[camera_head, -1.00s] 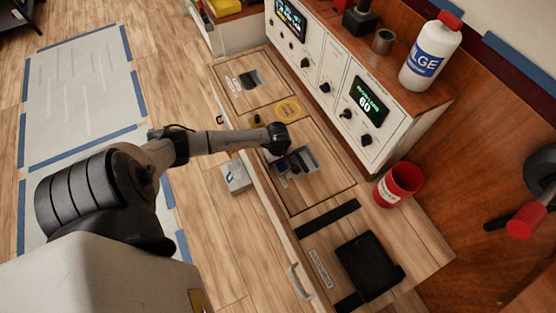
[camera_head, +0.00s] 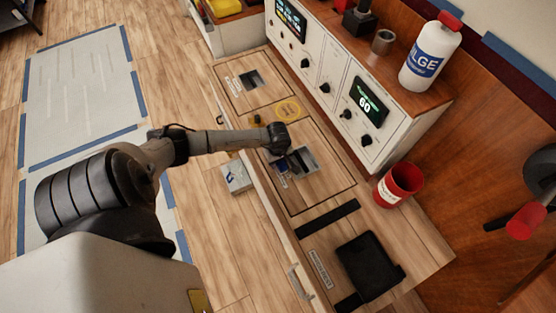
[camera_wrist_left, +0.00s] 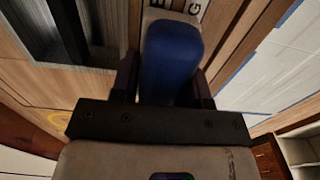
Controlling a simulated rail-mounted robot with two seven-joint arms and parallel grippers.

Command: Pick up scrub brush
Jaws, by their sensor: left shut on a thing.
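My left gripper (camera_head: 285,164) reaches down over the wooden bench top, beside a recessed dark slot (camera_head: 306,157). In the left wrist view the scrub brush shows as a blue rounded block (camera_wrist_left: 172,55) between the two dark fingers (camera_wrist_left: 165,82), which are shut on it. Its bristles are hidden, and I cannot tell whether it touches the surface below. A white label with dark letters (camera_wrist_left: 190,8) lies beyond it. My right gripper is not in view.
A red cup (camera_head: 400,183) and a black tray (camera_head: 369,267) are on the bench to the right. A control panel (camera_head: 343,88) rises behind, with a white bottle with a red cap (camera_head: 431,52) on top. A small grey box (camera_head: 236,177) is beside the bench front.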

